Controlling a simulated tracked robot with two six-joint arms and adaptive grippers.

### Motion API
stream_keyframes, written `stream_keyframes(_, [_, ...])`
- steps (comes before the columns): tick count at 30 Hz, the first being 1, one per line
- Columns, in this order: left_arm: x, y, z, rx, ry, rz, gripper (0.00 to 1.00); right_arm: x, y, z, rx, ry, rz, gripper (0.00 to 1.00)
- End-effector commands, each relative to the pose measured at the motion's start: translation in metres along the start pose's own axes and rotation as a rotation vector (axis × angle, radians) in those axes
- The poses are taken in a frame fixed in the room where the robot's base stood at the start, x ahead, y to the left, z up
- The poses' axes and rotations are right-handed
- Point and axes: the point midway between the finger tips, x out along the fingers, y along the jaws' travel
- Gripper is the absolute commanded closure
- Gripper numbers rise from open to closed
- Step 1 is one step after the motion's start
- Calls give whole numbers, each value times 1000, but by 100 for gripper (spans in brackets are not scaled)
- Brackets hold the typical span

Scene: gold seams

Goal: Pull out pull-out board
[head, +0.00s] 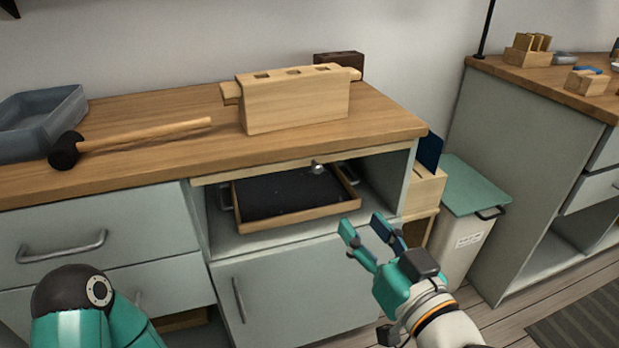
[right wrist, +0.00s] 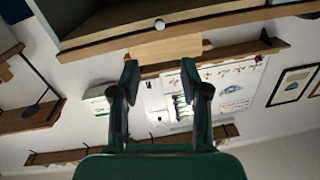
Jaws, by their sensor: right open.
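The pull-out board (head: 262,167) shows as a thin pale wooden front edge just under the worktop, above an open cabinet bay. It looks pushed in, close to flush with the cabinet front. A small round metal knob (head: 317,168) sits on its front; the knob also shows in the right wrist view (right wrist: 159,24), near the top. My right gripper (head: 362,230) is open and empty, in front of the cabinet, below and to the right of the knob. It touches nothing. Only part of my left arm shows at the bottom left; its gripper is out of view.
A dark-lined wooden tray (head: 290,192) sits in the open bay under the board. On the worktop (head: 180,165) are a mallet (head: 140,138), a grey bin (head: 40,120) and a wooden block with slots (head: 295,100). A green-lidded bin (head: 472,184) stands to the right.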

Motion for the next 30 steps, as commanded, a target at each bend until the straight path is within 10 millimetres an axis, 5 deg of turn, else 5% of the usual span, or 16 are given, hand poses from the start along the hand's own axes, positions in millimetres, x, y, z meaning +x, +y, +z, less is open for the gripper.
stream_keyframes(18, [-86,31,0,0,0,0,60,48,-1,-4,4,-10,0,54])
stream_keyframes(30, [-77,28,0,0,0,0,60,133,0,2,3,-2,0,54])
